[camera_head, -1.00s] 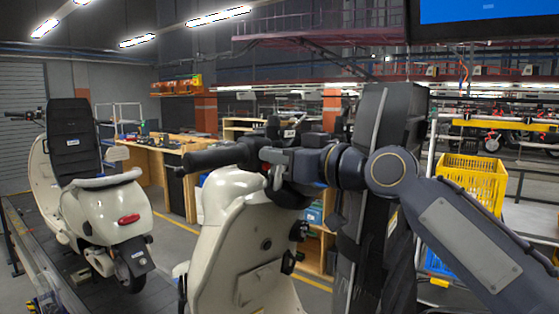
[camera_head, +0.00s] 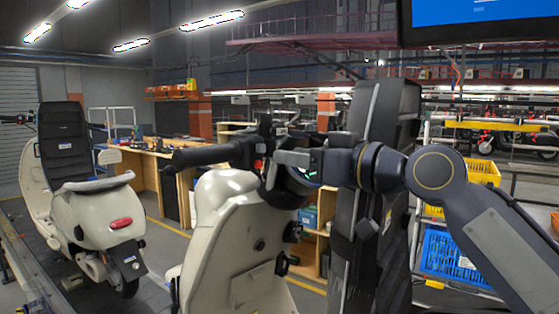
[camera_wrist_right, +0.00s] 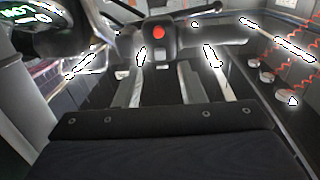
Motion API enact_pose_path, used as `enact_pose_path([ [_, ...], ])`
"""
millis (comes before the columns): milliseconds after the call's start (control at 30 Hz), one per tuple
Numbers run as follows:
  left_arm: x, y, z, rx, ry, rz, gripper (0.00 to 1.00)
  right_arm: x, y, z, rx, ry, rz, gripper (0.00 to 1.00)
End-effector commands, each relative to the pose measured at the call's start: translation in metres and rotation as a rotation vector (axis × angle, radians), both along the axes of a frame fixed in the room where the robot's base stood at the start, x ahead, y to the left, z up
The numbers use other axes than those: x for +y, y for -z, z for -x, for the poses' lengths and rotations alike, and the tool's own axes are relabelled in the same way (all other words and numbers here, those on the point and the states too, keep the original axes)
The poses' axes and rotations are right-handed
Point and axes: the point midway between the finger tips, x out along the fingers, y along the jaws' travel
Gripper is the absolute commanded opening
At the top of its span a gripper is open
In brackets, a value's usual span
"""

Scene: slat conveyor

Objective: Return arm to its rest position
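My right arm (camera_head: 436,172) comes in from the right edge of the head view and reaches left past the dark upright column. My right gripper (camera_head: 285,157) is beside the handlebar (camera_head: 205,156) of the near cream scooter (camera_head: 235,225). In the right wrist view its two pale fingers (camera_wrist_right: 162,82) stand apart with nothing between them. A handlebar switch box with a red button (camera_wrist_right: 158,32) is beyond the fingertips, apparently clear of them. My left gripper is not in view.
A dark padded column (camera_head: 375,130) stands close to my right arm. A second cream scooter (camera_head: 90,205) is on the conveyor at left. A yellow crate (camera_head: 482,171) and a blue crate (camera_head: 455,258) are at right. A screen (camera_head: 480,12) hangs at top right.

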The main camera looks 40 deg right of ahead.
Motion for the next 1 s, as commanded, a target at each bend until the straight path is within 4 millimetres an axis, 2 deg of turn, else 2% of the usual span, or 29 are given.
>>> enact_pose_path([
  [33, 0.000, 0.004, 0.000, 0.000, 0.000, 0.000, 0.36, -0.002, 0.001, 0.007, -0.002, 0.001, 0.000, 0.36],
  [200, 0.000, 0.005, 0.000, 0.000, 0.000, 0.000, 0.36, -0.004, 0.000, 0.019, 0.000, 0.000, 0.000, 0.36],
  [800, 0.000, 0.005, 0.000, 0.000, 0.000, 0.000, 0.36, -0.002, 0.002, 0.019, 0.006, -0.002, -0.001, 0.36],
  [867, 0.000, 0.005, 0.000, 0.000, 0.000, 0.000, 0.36, 0.002, 0.011, 0.017, 0.028, -0.007, -0.004, 0.36],
  [900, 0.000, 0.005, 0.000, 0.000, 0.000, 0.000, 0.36, 0.007, 0.022, 0.016, 0.055, -0.014, -0.006, 0.36],
  [967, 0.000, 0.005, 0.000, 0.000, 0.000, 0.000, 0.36, 0.018, 0.046, 0.014, 0.116, -0.027, -0.015, 0.36],
  [1000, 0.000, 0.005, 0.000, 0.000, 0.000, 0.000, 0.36, 0.028, 0.068, 0.013, 0.169, -0.037, -0.022, 0.36],
])
